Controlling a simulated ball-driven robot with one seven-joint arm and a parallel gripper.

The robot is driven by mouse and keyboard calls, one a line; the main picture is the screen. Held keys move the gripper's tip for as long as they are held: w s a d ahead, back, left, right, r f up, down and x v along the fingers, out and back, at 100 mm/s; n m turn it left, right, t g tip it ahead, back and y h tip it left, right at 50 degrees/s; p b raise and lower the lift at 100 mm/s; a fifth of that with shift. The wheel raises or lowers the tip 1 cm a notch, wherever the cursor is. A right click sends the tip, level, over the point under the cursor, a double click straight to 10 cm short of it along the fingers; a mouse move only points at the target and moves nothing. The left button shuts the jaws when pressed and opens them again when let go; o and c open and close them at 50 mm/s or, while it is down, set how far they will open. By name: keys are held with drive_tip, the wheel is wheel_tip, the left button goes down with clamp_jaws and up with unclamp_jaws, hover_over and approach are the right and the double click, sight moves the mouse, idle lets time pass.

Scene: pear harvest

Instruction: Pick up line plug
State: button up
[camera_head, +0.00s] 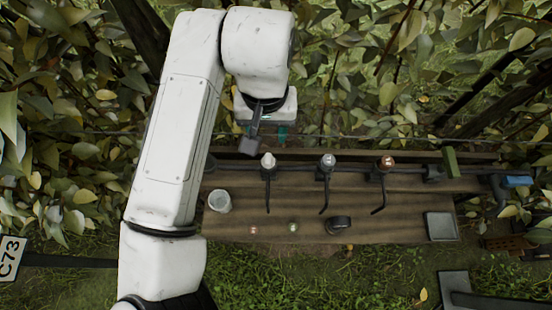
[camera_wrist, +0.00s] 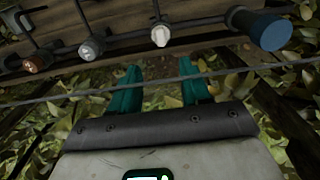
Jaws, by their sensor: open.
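A dark, stubby piece (camera_head: 339,224) that may be the line plug lies on the front of the wooden bench (camera_head: 400,228). I cannot tell for sure that it is the plug, and I do not see it in the wrist view. My gripper (camera_head: 262,131) hangs above and behind the bench, left of that piece and apart from it. In the wrist view my gripper (camera_wrist: 160,70) shows two teal fingers spread apart with nothing between them. A pipe runs along the bench with a white fitting (camera_head: 268,161), a silver one (camera_head: 327,161) and a copper one (camera_head: 387,162).
A white cup (camera_head: 219,201) and two small round pieces (camera_head: 253,229) (camera_head: 293,226) stand left of the dark piece. A grey tray (camera_head: 440,226) is at the right. A blue cylinder (camera_wrist: 268,31) shows in the wrist view. Foliage and a thin wire (camera_wrist: 100,87) are close to my gripper.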

hover_over(268, 159)
drive_tip(key=f, duration=0.5)
drive_tip(key=shift+w+d+f, duration=0.15)
drive_tip(key=shift+w, duration=0.1)
drive_tip(key=shift+s+f, duration=0.2)
drive_tip(key=shift+f, duration=2.45)
clamp_jaws()
